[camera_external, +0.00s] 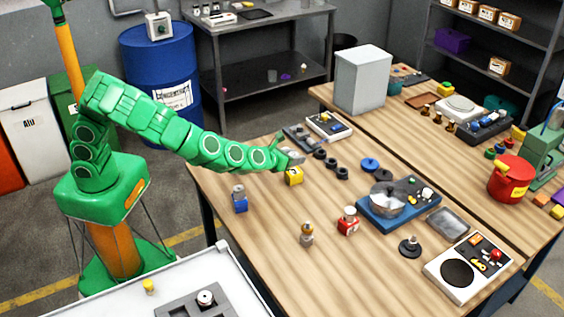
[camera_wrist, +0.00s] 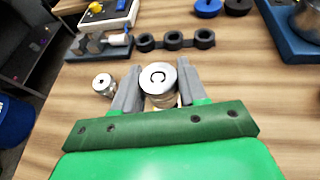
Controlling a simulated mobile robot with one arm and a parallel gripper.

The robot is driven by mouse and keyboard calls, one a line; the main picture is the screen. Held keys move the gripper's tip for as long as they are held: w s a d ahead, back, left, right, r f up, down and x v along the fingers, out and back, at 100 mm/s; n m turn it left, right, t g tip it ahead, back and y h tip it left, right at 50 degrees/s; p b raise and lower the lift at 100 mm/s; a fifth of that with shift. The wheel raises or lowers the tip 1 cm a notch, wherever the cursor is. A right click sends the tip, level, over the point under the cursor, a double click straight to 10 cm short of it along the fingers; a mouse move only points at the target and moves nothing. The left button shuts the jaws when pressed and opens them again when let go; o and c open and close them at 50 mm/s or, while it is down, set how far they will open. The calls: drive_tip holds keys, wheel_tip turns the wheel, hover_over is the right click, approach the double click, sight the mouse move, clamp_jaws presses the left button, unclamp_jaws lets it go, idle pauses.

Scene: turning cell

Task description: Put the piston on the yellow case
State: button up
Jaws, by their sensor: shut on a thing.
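My gripper (camera_external: 290,158) is over the left part of the wooden table, pointing down. In the wrist view my gripper (camera_wrist: 157,88) is shut on the piston (camera_wrist: 158,80), a silver round piece with a C-shaped mark on top. The yellow case (camera_external: 294,177) is a small block with a dark mark, directly below or at my fingertips in the external view. My gripper hides the piston there, so I cannot tell whether the piston touches the case. The yellow case does not show clearly in the wrist view.
A small silver cylinder (camera_wrist: 103,84) stands left of my fingers. Black rings (camera_wrist: 175,40) lie beyond. A blue case (camera_external: 240,203), a red case (camera_external: 348,224) and an orange-and-grey piece (camera_external: 307,235) stand nearer the front. The wood between them is clear.

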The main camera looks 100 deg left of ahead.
drive_tip(key=shift+f, duration=1.7)
drive_tip(key=shift+f, duration=0.1)
drive_tip(key=o, duration=1.1)
drive_tip(key=shift+r, duration=0.2)
drive_tip(key=shift+v, duration=5.9)
drive_tip(key=shift+r, duration=0.15)
